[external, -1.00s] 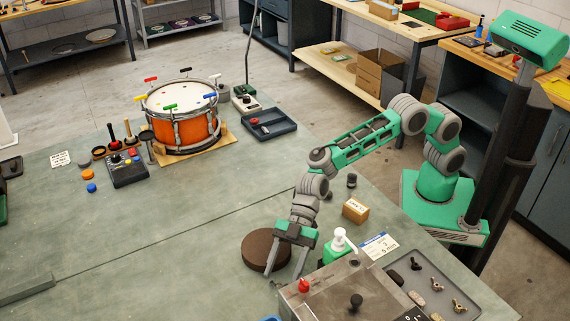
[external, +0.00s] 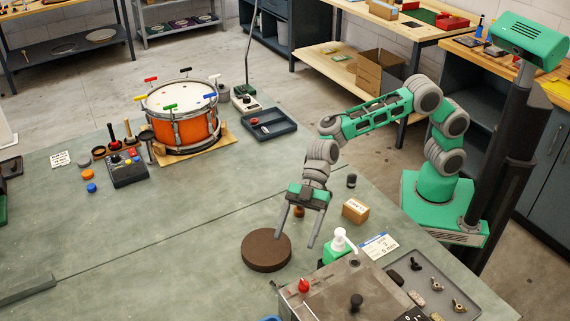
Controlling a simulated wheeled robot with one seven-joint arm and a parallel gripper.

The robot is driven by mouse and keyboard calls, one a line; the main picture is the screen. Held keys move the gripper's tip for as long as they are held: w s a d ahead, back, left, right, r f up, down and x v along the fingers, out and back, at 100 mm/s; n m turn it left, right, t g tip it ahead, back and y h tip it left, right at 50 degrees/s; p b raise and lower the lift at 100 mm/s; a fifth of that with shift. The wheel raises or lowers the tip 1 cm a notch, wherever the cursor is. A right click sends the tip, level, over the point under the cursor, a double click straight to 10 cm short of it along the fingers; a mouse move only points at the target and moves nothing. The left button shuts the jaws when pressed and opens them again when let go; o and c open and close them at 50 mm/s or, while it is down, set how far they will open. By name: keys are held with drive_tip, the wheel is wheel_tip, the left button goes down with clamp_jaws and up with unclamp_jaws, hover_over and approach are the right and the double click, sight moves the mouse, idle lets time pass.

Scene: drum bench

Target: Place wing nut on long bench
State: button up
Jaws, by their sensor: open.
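Small wing-nut-shaped pieces lie in a grey tray (external: 478,312) at the lower right: a dark one (external: 416,264), a brass one (external: 437,285) and another brass one (external: 459,306). I cannot tell which of them the task names. A large grey-green bench top (external: 160,235) fills the middle and left; it looks like the long bench. My gripper (external: 296,240) points down above this bench top, just right of a brown round disc (external: 266,252).
An orange drum (external: 181,128) stands at the back. The bench's left middle is clear.

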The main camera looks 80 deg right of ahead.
sight(280, 278)
drive_tip(key=a, duration=0.1)
drive_tip(key=w+a+h, duration=0.1)
drive_tip(key=a+n+g+h, duration=0.1)
drive_tip(key=a, duration=0.1)
drive_tip(key=shift+w+f, duration=0.2)
drive_tip(key=shift+f, duration=0.1)
drive_tip(key=shift+w+a+f+n+g+h, duration=0.15)
drive_tip(key=shift+a+f+n+g+h, duration=0.15)
drive_tip(key=shift+a+h, duration=0.2)
drive_tip(key=x, duration=0.7)
drive_tip(key=shift+a+f, duration=0.1)
drive_tip(key=shift+a, duration=0.35)
drive_tip(key=c, duration=1.6)
